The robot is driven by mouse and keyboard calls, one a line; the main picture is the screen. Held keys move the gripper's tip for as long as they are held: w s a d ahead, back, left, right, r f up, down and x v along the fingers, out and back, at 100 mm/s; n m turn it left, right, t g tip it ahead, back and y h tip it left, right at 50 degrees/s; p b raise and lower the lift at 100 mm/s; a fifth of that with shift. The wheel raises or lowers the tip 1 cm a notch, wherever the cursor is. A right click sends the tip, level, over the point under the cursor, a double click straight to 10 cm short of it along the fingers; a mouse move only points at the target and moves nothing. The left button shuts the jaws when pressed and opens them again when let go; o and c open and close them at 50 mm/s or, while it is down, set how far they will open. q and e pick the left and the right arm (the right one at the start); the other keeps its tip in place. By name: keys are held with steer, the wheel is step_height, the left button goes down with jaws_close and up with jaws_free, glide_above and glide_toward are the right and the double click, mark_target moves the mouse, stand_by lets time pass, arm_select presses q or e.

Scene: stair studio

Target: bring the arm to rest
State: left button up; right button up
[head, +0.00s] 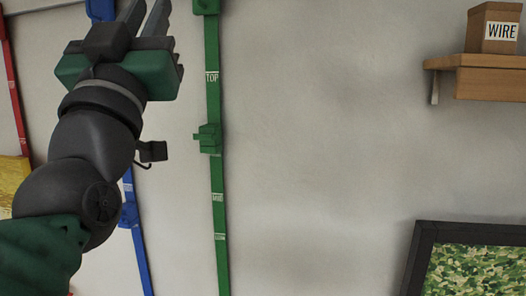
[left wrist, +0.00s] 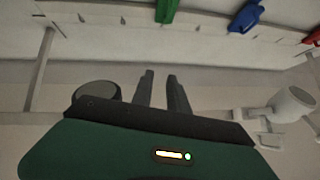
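My left arm rises from the lower left of the head view, with its left gripper (head: 150,18) raised in front of the wall and pointing up. Its two grey fingers stand a little apart with nothing between them. The left wrist view also shows the left gripper (left wrist: 160,90) with its fingers apart and empty. My right gripper is in neither view.
A green rail (head: 217,180) with labels and a green slider (head: 208,139) runs up the wall beside the arm. A blue rail (head: 142,260) is partly behind the arm. A red rail (head: 14,85) is at far left. A shelf (head: 490,82) holds a WIRE box (head: 493,28).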

arm_select(q)
steer(key=w+f+m+g+h+b, duration=0.1)
steer(key=w+f+g, duration=0.3)
steer(key=f, duration=0.5)
steer(key=w+f+g, duration=0.1)
steer(key=w+f, duration=0.5)
steer(key=f, duration=0.3)
steer(key=w+a+f+g+b, duration=0.15)
steer(key=f+g, duration=0.25)
steer(key=f, duration=1)
steer(key=w+f+g, duration=0.2)
steer(key=f+g, duration=0.1)
steer(key=f, duration=1.1)
steer(key=s+a+f+g+b, duration=0.1)
steer(key=s+f+g, duration=0.25)
steer(key=f, duration=0.75)
steer(key=s+a+f+g+b, duration=0.1)
steer(key=s+f+g, duration=0.25)
steer(key=f, duration=0.75)
steer(key=s+a+f+n+g+y, duration=0.1)
steer(key=s+f+g, duration=0.4)
steer(key=s+f, duration=1.1)
steer(key=shift+s+a+b, duration=0.35)
steer(key=shift+s+a, duration=0.1)
steer(key=shift+s, duration=0.25)
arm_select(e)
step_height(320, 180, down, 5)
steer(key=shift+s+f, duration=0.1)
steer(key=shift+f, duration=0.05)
